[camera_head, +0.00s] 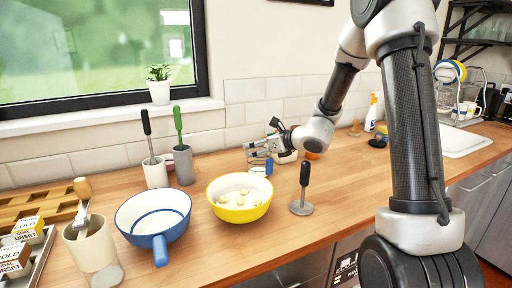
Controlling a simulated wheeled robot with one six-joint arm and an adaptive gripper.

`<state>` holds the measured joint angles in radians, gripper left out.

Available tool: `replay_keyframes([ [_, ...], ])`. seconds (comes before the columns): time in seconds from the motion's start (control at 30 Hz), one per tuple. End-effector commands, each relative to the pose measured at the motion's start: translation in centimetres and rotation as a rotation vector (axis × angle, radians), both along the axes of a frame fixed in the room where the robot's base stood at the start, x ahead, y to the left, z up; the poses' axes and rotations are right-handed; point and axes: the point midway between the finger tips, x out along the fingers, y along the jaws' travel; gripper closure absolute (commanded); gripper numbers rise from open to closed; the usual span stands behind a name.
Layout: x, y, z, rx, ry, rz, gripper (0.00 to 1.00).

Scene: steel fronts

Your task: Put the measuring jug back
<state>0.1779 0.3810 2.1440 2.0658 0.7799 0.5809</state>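A small clear item with blue parts (262,166) stands on the counter behind the yellow bowl. It may be the measuring jug, but it is too small and too covered to be sure. My gripper (256,139) is right at it in the picture, reaching in from the right and pointing left. The fingers overlap the item's upper part. I cannot tell whether they touch it, or whether they are open or shut.
A yellow bowl (240,210) with small pale pieces stands in front. A white-and-blue handled bowl (152,232), utensil holders (183,167) and a dark-handled upright tool (302,190) stand nearby. The counter right of the tool (350,180) is mostly clear.

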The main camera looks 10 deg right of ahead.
Motion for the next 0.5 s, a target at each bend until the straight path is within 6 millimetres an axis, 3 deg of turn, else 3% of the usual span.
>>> replay_keyframes([
  [0.3,-5.6,-3.5,2.9,-0.001,-0.003,-0.002,0.0],
  [0.5,-7.5,-4.7,3.7,0.0,-0.001,-0.002,0.0],
])
